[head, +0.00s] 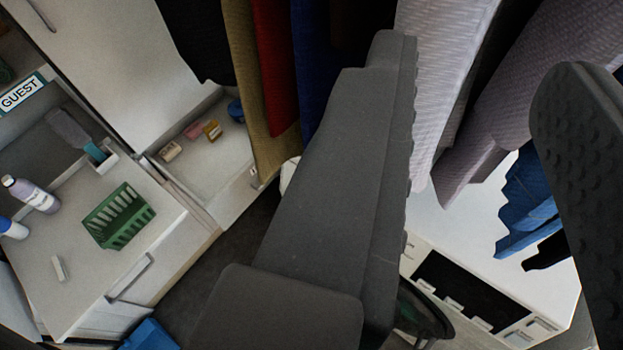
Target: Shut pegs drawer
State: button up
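My gripper (480,80) fills the middle and right of the tilted head view. Its two dark grey fingers stand wide apart, with hanging cloth seen between them and no object clamped. A white open drawer or tray-like compartment (222,158) lies left of the near finger, with small yellow, pink and blue items in it. Part of it is hidden behind hanging cloth. I cannot read a pegs label, so I cannot tell for certain that this is the pegs drawer. The gripper appears apart from it.
Hanging garments (268,70) cross the top and right. At left, a white counter (95,265) bears a green basket (118,216) and a purple bottle (32,195). A GUEST sign (22,92) is behind. A white unit with a dark panel (462,290) stands lower right.

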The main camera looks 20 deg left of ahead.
aim_at(220, 177)
jog(key=z, duration=1.7)
jog(key=k, duration=1.55)
jog(key=u, duration=1.1)
jog(key=i, duration=1.05)
